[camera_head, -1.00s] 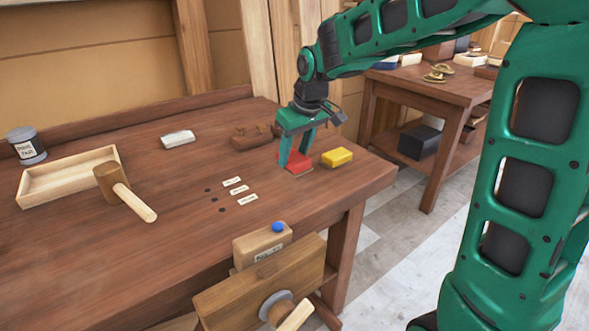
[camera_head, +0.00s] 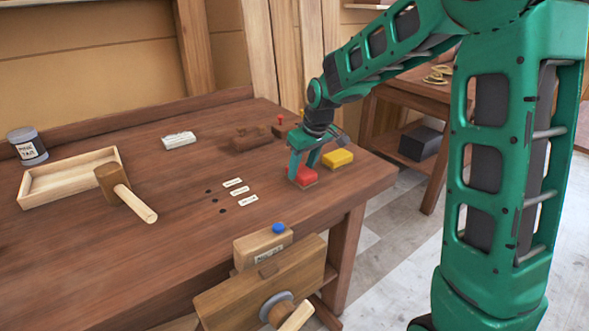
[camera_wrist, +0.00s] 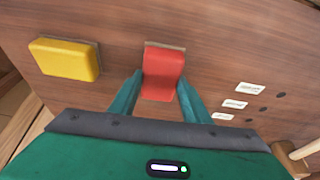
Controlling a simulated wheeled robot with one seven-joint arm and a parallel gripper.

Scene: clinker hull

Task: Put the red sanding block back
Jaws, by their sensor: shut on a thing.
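The red sanding block (camera_head: 305,178) is at the right part of the workbench, in front of a yellow block (camera_head: 337,158). My gripper (camera_head: 302,171) points down over it, with one finger on each side. In the wrist view the red block (camera_wrist: 163,72) sits between the two green fingers (camera_wrist: 160,84), and the gripper is shut on it. A thin tan layer shows along its far edge. Whether its underside touches the bench is hard to tell. In the wrist view the yellow block (camera_wrist: 65,58) lies to the left, apart from it.
Three white labels (camera_head: 235,192) with dark holes lie left of my gripper. A mallet (camera_head: 122,190), a wooden tray (camera_head: 70,193), a tin (camera_head: 27,146) and a white block (camera_head: 179,140) are further left. A brown wooden plane (camera_head: 251,138) stands behind. A vise (camera_head: 262,285) is at the front edge.

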